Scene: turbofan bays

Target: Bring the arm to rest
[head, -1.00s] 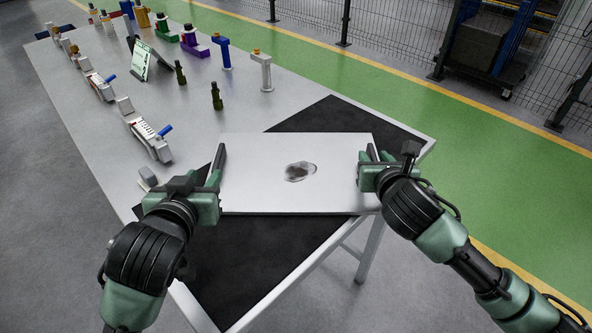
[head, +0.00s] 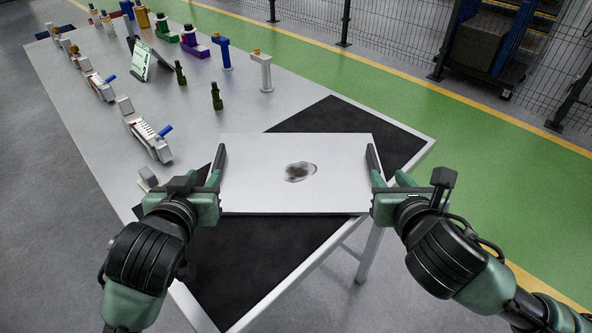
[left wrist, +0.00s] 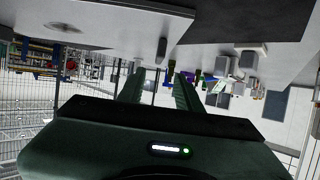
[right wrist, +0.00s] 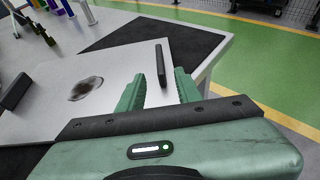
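A flat light grey panel (head: 255,185) with a dark smudge (head: 300,172) lies on the black mat (head: 355,115). It has a black bar at its left edge (head: 218,160) and another at its right edge (head: 374,162). My left gripper (head: 214,184) is at the panel's left edge, by the left bar. In the left wrist view its green fingers (left wrist: 158,88) are apart with nothing between them.
A mesh fence (head: 400,30) stands beyond the green floor strip (head: 480,135).

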